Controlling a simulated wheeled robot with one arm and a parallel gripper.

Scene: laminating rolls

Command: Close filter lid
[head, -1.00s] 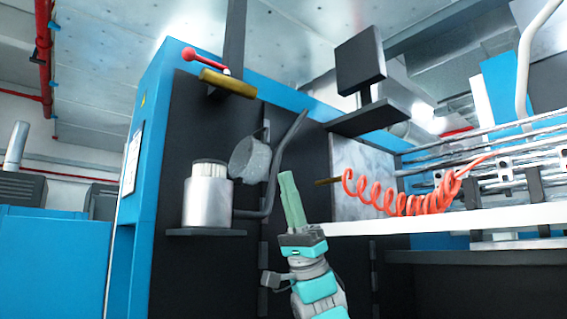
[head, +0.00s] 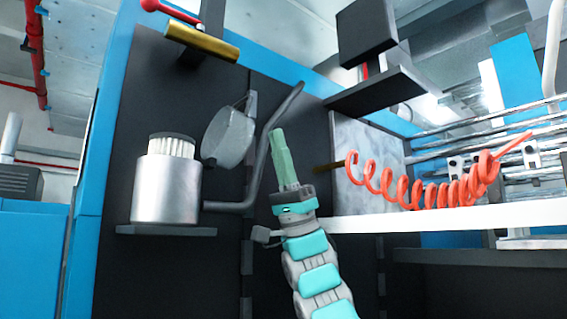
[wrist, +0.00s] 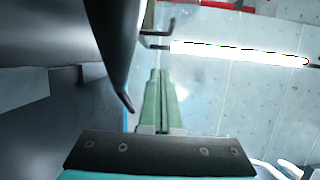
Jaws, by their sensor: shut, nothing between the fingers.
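The filter lid (head: 229,138) is a translucent grey cup in the head view. It stands open and tilted, to the upper right of the filter housing. The housing is a silvery cylinder (head: 166,192) with a white pleated filter element (head: 171,146) showing above its rim. My gripper (head: 277,134) has green fingers pointing up and is shut and empty. In the head picture its tips are right of the lid, close to the bent grey pipe; depth between them is unclear. In the wrist view the shut fingers (wrist: 160,74) show beside a dark curved edge I cannot identify.
The bent grey pipe (head: 262,160) rises between lid and gripper. A small shelf (head: 166,230) is under the housing. A brass-coloured bar with a red-knobbed lever (head: 200,42) is above. A red coiled hose (head: 420,190) and a white rail (head: 425,218) lie right.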

